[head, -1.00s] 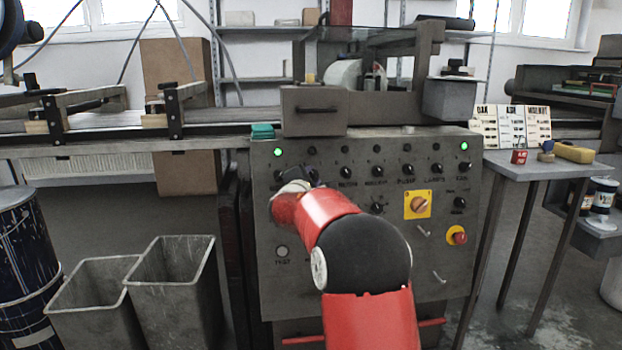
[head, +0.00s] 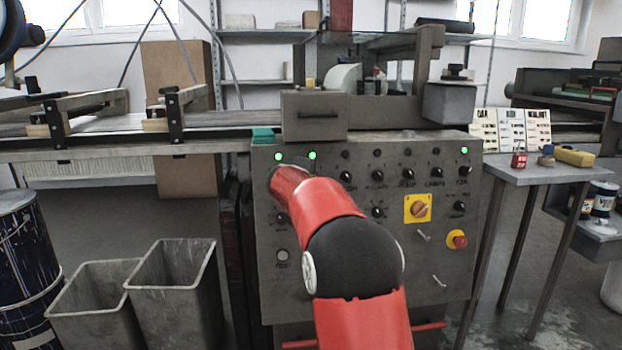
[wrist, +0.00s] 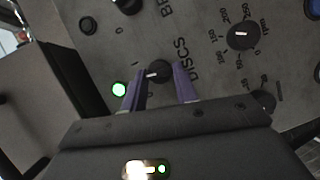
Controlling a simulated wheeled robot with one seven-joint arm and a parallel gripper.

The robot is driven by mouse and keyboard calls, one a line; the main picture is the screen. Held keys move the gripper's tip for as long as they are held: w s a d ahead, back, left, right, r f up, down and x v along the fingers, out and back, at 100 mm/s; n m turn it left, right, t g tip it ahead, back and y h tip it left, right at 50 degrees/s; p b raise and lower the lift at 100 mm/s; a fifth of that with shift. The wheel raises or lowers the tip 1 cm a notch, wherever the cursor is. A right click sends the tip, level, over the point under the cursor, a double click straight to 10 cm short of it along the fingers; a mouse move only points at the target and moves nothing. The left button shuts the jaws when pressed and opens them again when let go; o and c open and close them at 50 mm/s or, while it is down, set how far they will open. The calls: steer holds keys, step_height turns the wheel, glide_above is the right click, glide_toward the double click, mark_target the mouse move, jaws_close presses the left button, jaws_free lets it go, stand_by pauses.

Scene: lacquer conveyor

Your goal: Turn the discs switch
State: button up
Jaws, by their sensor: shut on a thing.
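The discs switch (wrist: 158,70) is a small dark round knob with a white pointer line, beside the printed word DISCS in the wrist view. My gripper (wrist: 163,77) has its two purple fingers on either side of this knob, shut on it. A green lamp (wrist: 119,89) glows close beside the knob.
Other dark knobs fill the panel, including one with a numbered scale (wrist: 243,34) near the discs switch. A yellow plate with a rotary switch (head: 418,208) and a red button (head: 459,241) sit at right. Grey bins (head: 172,300) stand left; a table (head: 540,174) stands right.

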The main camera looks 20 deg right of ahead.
steer(key=shift+d+r+m+g+y+p, duration=0.15)
steer(key=shift+m+y+p, duration=0.25)
steer(key=shift+m, duration=0.25)
steer(key=shift+a+r+m+g+y+p, duration=0.15)
steer(key=shift+m+y+p, duration=0.2)
steer(key=shift+m, duration=0.3)
steer(key=shift+d, duration=0.15)
steer(key=o, duration=0.9)
steer(key=shift+f, duration=0.1)
steer(key=shift+o, duration=0.2)
steer(key=b+v, duration=0.1)
steer(key=v, duration=0.7)
